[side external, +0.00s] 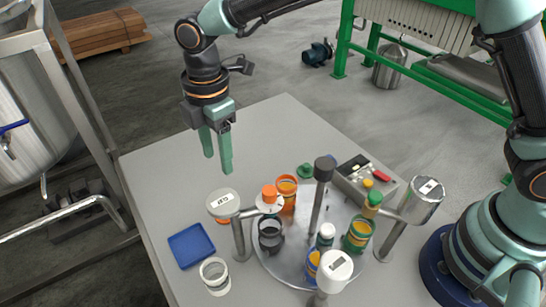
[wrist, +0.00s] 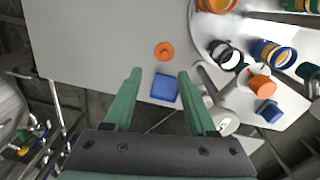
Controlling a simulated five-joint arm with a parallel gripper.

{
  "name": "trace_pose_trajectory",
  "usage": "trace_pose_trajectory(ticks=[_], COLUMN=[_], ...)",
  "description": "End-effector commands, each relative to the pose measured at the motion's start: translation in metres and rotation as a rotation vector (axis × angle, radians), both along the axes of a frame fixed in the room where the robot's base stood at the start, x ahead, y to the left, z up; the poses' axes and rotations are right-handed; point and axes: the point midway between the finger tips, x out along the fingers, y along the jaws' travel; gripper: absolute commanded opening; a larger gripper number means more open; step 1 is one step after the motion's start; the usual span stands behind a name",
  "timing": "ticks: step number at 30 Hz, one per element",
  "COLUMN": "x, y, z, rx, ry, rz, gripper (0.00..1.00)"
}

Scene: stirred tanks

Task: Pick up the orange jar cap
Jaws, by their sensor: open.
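The orange jar cap (wrist: 164,51) is a small round disc lying flat on the grey table in the wrist view. It is just beyond the blue square tray (wrist: 163,91) and left of the round metal turntable. In the side view I cannot make it out clearly; a post's round head (side external: 222,203) covers about that area. My gripper (side external: 217,163) hangs above the table with its two green fingers pointing down, open and empty. In the wrist view my gripper (wrist: 160,72) shows its fingers apart, with the tray and cap beyond them.
The turntable (side external: 283,267) carries black, orange, blue and green jars, with posts standing around it. An orange knob-shaped piece (side external: 270,193) sits on a white disc there. A white jar (side external: 215,276) stands near the blue tray (side external: 190,246). The table's back left is clear.

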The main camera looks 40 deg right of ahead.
Motion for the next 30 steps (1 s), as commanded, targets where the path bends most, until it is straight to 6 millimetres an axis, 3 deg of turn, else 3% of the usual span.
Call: trace_pose_trajectory(ticks=[6,15,23,30], x=[-0.005,-0.005,-0.006,-0.012], y=[0.017,0.016,0.016,0.012], z=[-0.021,-0.069,-0.088,-0.120], rx=[-0.017,-0.018,-0.016,-0.017], ry=[0.021,0.022,0.020,0.021], rz=[0.092,0.091,0.089,0.089], gripper=[0.57,0.57,0.57,0.57])
